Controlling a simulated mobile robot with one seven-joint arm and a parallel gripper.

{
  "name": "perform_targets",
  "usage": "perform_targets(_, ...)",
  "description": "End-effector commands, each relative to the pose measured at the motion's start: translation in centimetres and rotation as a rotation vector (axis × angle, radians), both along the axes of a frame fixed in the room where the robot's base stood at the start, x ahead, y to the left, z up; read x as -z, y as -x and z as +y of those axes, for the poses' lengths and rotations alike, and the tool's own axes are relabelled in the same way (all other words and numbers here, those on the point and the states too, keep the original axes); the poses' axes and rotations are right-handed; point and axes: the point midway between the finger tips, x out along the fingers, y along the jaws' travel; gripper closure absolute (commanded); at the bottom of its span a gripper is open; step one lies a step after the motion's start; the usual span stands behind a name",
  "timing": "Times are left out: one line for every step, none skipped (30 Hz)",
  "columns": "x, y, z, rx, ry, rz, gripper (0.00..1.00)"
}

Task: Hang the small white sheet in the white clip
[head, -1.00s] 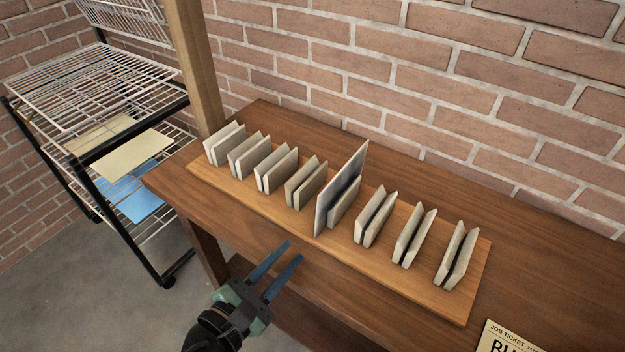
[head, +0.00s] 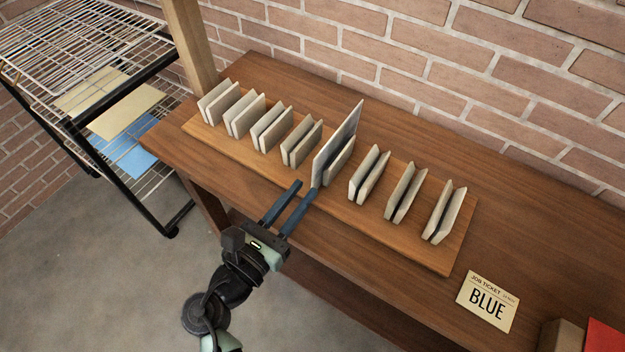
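A thin pale grey-white sheet (head: 338,139) stands upright in one slot of a wooden rack (head: 440,262) on the bench. It rises above the pairs of pale plates that form the slots. My gripper (head: 306,188) has two blue fingers, apart, with nothing seen between them. Its fingertips are at the rack's front, close to the sheet's near lower edge; I cannot tell whether the right tip touches it. I see no white clip that I can make out.
A wire drying rack (head: 95,50) at left holds cream sheets (head: 127,111) and a blue sheet (head: 130,147). A wooden post (head: 190,45) rises behind the bench (head: 535,250). A job ticket (head: 488,300) reading "BLUE" and a red item (head: 604,337) lie at right.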

Motion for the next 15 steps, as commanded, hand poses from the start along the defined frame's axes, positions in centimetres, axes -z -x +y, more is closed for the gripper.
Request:
perform_targets(0.2, -0.6, -0.5, 0.004, -0.001, -0.002, 0.76)
perform_targets(0.2, -0.9, -0.7, 0.003, -0.001, -0.002, 0.76)
perform_targets(-0.2, -1.3, -1.0, 0.003, 0.001, -0.001, 0.76)
perform_targets(-0.2, -1.6, -1.2, 0.003, 0.0, 0.0, 0.76)
perform_targets(-0.2, -1.8, -1.4, 0.003, 0.0, 0.0, 0.76)
perform_targets(-0.2, -2.1, -1.7, 0.003, 0.0, 0.0, 0.76)
perform_targets(-0.2, -2.3, -1.8, 0.003, -0.001, -0.001, 0.76)
perform_targets(-0.2, -2.5, -1.9, 0.002, 0.0, -0.001, 0.76)
perform_targets(-0.1, -2.7, -2.0, 0.002, -0.001, -0.001, 0.76)
perform_targets(-0.1, -2.8, -2.1, 0.002, -0.001, -0.001, 0.76)
perform_targets(-0.1, -2.9, -2.2, 0.002, 0.0, 0.0, 0.76)
perform_targets(-0.1, -3.0, -2.2, 0.002, 0.0, 0.0, 0.76)
perform_targets(-0.1, -3.0, -2.3, 0.001, 0.0, 0.0, 0.76)
perform_targets(-0.1, -3.1, -2.3, 0.001, 0.0, 0.0, 0.76)
perform_targets(0.0, -3.1, -2.3, 0.001, 0.0, 0.0, 0.76)
